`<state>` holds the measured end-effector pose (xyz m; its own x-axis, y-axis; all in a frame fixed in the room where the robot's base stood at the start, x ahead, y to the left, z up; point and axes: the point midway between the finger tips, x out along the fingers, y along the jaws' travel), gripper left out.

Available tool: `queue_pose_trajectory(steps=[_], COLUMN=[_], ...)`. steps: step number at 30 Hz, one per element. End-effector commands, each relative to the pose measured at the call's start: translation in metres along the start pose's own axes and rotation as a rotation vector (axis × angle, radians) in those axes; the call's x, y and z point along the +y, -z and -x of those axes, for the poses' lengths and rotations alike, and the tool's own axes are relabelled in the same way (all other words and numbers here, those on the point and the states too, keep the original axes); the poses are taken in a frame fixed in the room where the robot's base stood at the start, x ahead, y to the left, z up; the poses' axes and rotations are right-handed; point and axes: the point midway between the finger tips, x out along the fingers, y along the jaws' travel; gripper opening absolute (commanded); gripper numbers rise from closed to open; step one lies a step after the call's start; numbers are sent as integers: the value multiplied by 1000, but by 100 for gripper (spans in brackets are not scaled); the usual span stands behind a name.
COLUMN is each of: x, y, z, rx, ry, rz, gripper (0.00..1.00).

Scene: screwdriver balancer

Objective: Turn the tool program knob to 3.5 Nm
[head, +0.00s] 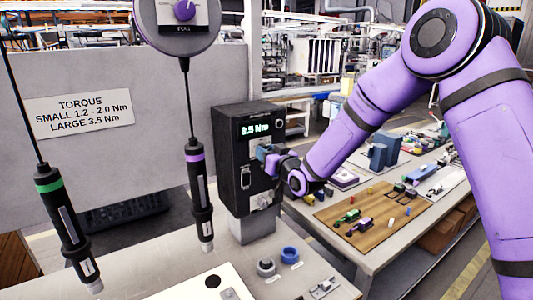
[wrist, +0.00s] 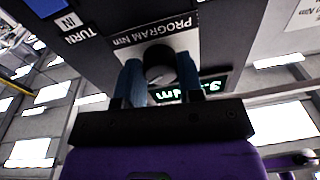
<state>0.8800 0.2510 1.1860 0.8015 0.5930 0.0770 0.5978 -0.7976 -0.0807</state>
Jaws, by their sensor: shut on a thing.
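The dark controller box (head: 240,160) stands on a grey post at the back of the bench. Its green display (head: 255,129) reads 3.5 Nm in the head view; the display also shows upside down in the wrist view (wrist: 190,90). The round dark program knob (wrist: 158,65) sits under the PROGRAM Nm label (wrist: 160,37) in the wrist view. My gripper (wrist: 160,78) is shut on the knob, one blue finger on each side of it. In the head view my gripper (head: 268,158) is at the box's front face and hides the knob.
Two hanging screwdrivers, one with a green ring (head: 68,225) and one with a purple ring (head: 198,190), are left of the box. A torque sign (head: 80,112) is on the grey panel.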

Motion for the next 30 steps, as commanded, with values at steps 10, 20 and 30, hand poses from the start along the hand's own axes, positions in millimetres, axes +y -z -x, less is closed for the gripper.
queue_pose_trajectory(steps=[10, 20, 30], x=[0, 0, 0], y=[-1, 0, 0], z=[0, 0, 38], rx=[-3, -1, -2], ry=[0, 0, 0], rz=[-2, 0, 0], gripper=[42, 60, 60])
